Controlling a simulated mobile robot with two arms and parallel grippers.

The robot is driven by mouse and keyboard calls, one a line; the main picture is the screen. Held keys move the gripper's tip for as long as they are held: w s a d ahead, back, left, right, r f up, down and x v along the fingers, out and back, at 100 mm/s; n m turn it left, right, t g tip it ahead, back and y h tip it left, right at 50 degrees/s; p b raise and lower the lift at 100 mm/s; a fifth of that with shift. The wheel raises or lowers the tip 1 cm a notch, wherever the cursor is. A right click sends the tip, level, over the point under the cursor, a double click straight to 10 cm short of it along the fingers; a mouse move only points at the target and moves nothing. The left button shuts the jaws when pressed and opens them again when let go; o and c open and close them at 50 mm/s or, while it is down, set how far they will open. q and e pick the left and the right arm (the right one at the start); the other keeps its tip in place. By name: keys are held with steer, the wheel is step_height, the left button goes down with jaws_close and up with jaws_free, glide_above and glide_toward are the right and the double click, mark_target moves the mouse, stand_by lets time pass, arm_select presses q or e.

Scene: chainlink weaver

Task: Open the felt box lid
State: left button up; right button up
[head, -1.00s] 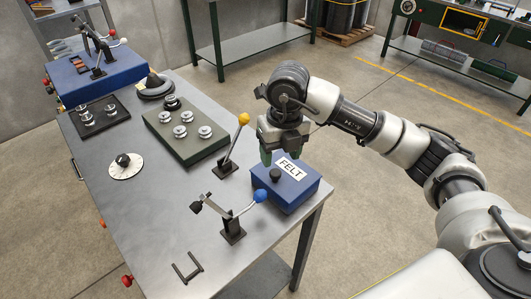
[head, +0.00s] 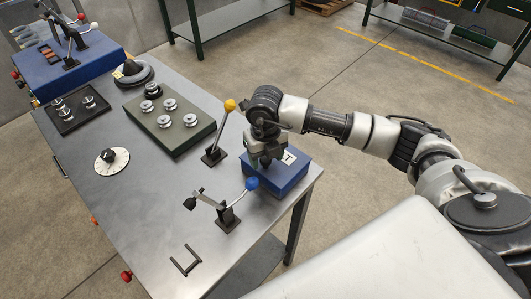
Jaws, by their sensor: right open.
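The blue felt box (head: 288,179) stands at the right end of the metal table. Its lid looks closed, and its white label (head: 289,157) is mostly covered by my gripper. My right gripper (head: 266,165) is right above the lid, pointing down, with its jaws open. The dark knob on the lid is hidden behind or between the fingers, so I cannot tell whether they touch it. My left gripper is not in view.
A lever with a yellow ball (head: 230,105) stands close to the left of my gripper. A lever with a blue ball (head: 252,183) stands in front of the box. A green block with metal discs (head: 172,126), a dial (head: 112,161) and a U-shaped bracket (head: 186,260) are on the metal table (head: 140,215).

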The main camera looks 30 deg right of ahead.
steer(key=shift+f, duration=0.1)
steer(key=c, duration=0.3)
jaws_close()
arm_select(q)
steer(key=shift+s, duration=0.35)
